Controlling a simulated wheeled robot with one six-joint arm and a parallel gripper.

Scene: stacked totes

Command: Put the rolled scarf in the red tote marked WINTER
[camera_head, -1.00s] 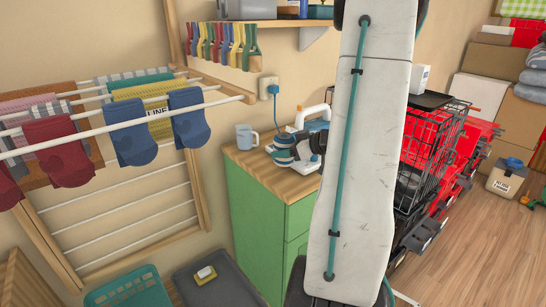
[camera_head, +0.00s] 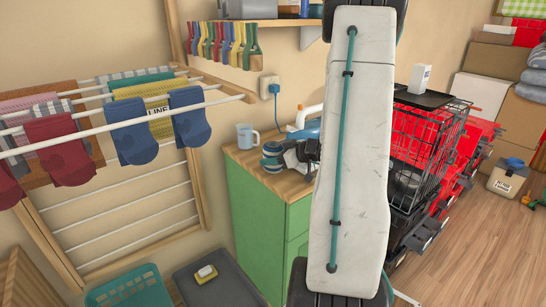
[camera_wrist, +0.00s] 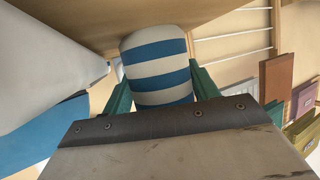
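The rolled scarf is a blue-and-white striped roll (camera_wrist: 157,68) in the wrist view, between my gripper's two teal fingers (camera_wrist: 160,88). I see no gap between the fingers and its sides, so my gripper looks shut on it. In the head view the roll (camera_head: 271,163) and my gripper (camera_head: 281,156) are small, over the green cabinet's wooden top (camera_head: 243,161). I cannot tell whether the roll touches that top. Red totes (camera_head: 480,142) stand at the right, partly behind a black wire basket (camera_head: 432,135). No WINTER marking is readable.
A drying rack with socks (camera_head: 133,143) is at the left. Brown boxes (camera_head: 484,92) are stacked at the back right. Wooden floor at the lower right is mostly clear.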

